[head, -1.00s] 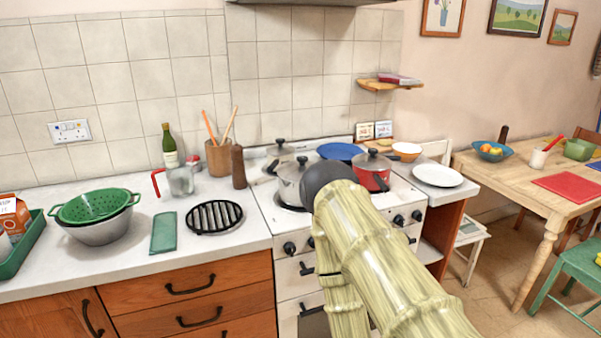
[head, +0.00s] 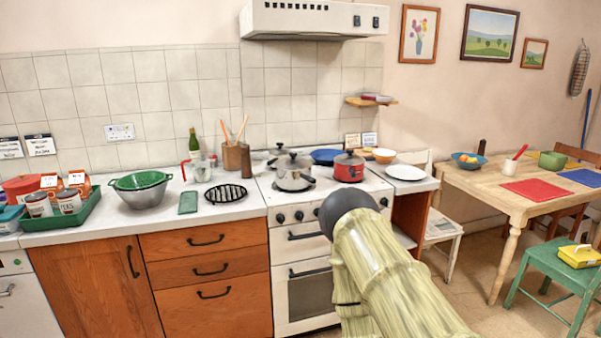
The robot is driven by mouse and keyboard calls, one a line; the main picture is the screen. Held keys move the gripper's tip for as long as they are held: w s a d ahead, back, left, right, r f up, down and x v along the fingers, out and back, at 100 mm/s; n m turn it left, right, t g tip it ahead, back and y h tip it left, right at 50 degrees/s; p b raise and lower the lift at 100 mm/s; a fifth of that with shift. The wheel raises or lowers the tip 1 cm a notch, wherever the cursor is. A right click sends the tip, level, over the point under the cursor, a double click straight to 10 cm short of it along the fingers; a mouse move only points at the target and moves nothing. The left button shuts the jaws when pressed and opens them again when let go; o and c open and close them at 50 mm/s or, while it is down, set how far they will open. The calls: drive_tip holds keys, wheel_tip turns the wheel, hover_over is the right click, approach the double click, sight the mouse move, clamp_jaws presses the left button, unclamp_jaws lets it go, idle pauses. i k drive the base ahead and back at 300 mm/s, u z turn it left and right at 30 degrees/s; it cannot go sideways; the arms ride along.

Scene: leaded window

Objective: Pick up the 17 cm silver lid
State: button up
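A silver pot (head: 294,180) stands on the front left of the stove with a silver lid (head: 293,161) on it; the lid has a dark knob. A second lidded pot (head: 278,151) stands behind it, partly hidden, and its lid also looks silver. I cannot tell lid sizes from this view. My arm, pale and streaked with a dark rounded end, reaches up from the bottom in front of the stove. My gripper's fingers do not show.
A white plate (head: 407,173) is on the right.

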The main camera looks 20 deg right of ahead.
sight(293, 163)
drive_tip(key=z, duration=0.8)
drive_tip(key=i, duration=0.65)
drive_tip(key=u, duration=0.05)
